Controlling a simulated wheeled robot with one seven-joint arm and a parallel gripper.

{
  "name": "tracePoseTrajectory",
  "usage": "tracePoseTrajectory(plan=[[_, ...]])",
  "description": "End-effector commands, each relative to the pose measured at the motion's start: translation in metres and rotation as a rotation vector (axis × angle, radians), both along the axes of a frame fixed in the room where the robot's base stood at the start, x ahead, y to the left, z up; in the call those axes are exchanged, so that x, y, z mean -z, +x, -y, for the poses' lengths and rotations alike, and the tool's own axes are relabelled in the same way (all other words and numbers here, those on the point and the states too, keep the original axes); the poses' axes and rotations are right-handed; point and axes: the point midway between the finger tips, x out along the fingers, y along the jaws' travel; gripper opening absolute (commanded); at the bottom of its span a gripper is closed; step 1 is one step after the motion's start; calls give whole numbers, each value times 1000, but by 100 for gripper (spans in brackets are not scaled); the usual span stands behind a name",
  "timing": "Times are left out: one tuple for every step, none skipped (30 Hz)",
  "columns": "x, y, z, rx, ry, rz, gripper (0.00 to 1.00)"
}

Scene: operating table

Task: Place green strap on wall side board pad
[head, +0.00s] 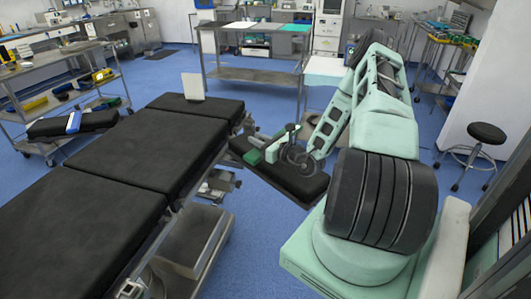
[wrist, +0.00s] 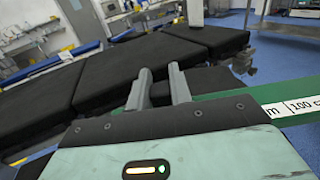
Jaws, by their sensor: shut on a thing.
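The green strap (wrist: 228,108) runs across behind my fingers in the wrist view, with a white printed label (wrist: 297,107) at its right. My gripper (wrist: 162,88) is shut on the strap. The head view shows my gripper (head: 264,150) low over the black wall side board pad (head: 300,185), to the right of the main table. A green piece of the strap (head: 252,157) shows there. I cannot tell whether the strap touches the pad. The hand hides part of the strap and pad.
The black operating table (head: 145,150) lies left of the pad. Another board pad (head: 45,128) with a blue and white strap (head: 73,122) is at its far side. A screen-like white panel (head: 193,86) stands on the table. A stool (head: 487,133) is at right.

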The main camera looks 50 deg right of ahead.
Motion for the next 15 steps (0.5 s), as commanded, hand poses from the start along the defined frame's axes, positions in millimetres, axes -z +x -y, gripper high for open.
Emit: tracePoseTrajectory(plan=[[6,0,0,0,0,0,0],[8,0,0,0,0,1,0],[11,0,0,0,-1,1,0],[13,0,0,0,-1,1,0],[16,0,0,0,0,1,0],[22,0,0,1,1,0,0],[26,0,0,1,1,1,0],[31,0,0,0,2,0,0],[37,0,0,1,1,1,0],[42,0,0,0,1,1,0],[45,0,0,0,1,1,0],[49,0,0,0,0,1,0],[51,0,0,-1,0,1,0],[52,0,0,-1,0,1,0],[53,0,0,-1,-1,2,0]])
